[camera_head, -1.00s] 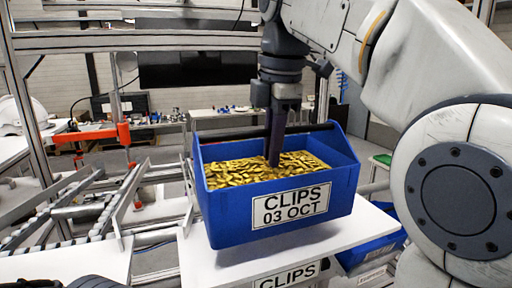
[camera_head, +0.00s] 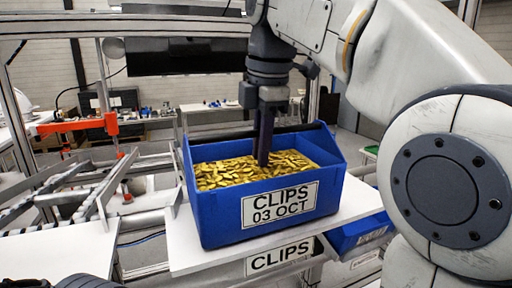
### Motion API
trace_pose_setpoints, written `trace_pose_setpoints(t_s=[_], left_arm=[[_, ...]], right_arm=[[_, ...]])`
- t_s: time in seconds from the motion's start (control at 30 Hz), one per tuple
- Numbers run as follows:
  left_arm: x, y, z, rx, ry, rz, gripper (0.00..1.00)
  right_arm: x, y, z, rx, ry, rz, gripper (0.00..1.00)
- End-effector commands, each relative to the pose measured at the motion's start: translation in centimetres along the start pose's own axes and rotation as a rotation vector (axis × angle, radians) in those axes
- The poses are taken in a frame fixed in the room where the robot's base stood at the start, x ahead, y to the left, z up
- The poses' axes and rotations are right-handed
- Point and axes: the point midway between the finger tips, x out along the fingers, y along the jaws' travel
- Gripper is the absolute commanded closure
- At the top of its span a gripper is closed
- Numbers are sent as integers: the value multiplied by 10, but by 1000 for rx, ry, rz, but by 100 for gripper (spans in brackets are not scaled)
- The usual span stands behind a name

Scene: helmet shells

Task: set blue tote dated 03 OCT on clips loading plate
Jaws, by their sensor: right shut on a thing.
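The blue tote (camera_head: 212,215) is full of gold-coloured clips and has a white label reading CLIPS 03 OCT (camera_head: 280,203). It sits upright at the white loading plate (camera_head: 350,205), whose front edge carries a CLIPS sign (camera_head: 280,257). The tote's underside is at or very near the plate surface; I cannot tell if it is touching. My right gripper (camera_head: 263,160) points down into the tote's middle and is shut on the tote at its crossbar. The grip itself is mostly hidden. My left gripper is not clearly seen.
Another blue tote (camera_head: 358,232) is below the plate on the right. A roller conveyor (camera_head: 60,195) with metal rails and an orange part (camera_head: 75,124) stands on the left. A bench with small items is behind.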

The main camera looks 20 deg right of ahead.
Motion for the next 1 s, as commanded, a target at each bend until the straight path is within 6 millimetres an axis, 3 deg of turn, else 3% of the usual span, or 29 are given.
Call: trace_pose_setpoints(t_s=[0.5, 0.53, 0.6, 1.0], left_arm=[[6, 0, 0, 0, 0, 0, 50], [5, 0, 0, 0, 0, 0, 50], [5, 0, 0, 0, 0, 0, 50], [4, 0, 0, -1, 0, 0, 50]], right_arm=[[7, -1, 0, 0, 0, 2, 100], [6, -1, 0, 0, 0, 3, 72], [6, -1, 0, 0, 0, 2, 48], [2, -1, 0, 0, 0, 0, 48]])
